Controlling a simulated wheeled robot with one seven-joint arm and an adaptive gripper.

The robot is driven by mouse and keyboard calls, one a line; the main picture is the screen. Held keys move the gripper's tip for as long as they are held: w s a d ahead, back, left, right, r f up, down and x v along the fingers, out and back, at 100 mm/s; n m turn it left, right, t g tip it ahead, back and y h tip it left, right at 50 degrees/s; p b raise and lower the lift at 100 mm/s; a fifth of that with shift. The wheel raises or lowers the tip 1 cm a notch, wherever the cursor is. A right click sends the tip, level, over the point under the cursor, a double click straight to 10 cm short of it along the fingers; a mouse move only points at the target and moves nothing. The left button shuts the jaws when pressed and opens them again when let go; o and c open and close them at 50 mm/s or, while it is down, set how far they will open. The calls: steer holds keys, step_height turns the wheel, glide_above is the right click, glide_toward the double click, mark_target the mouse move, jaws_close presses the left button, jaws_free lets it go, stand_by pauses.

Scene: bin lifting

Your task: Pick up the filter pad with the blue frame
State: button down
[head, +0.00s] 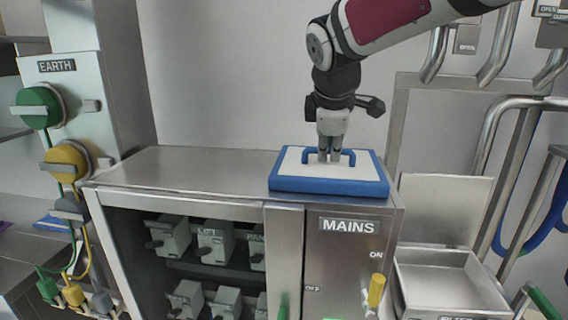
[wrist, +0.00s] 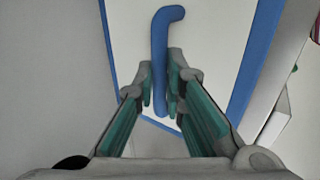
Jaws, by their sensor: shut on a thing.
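The filter pad (head: 302,183) is a flat white slab with a blue frame and a blue handle on top. In the head view it lies on the right end of the metal cabinet top. My gripper (head: 329,157) points down over the pad, with its fingers at the handle. In the wrist view the blue handle (wrist: 160,50) runs between the two fingertips of my gripper (wrist: 160,88), which are shut on it. The blue frame (wrist: 246,70) shows on both sides. I cannot tell whether the pad is fully resting on the cabinet or slightly raised.
The metal cabinet top (head: 190,172) is clear left of the pad. The cabinet front has a MAINS panel (head: 347,240) with a yellow switch handle (head: 375,290). An open metal box (head: 445,275) stands at right, near bent metal pipes. An EARTH panel (head: 62,85) stands at left.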

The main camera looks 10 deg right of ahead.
mark_target(328, 167)
steer(key=shift+r, duration=0.1)
step_height(328, 167, up, 11)
steer(key=p, duration=0.1)
stand_by(0.5)
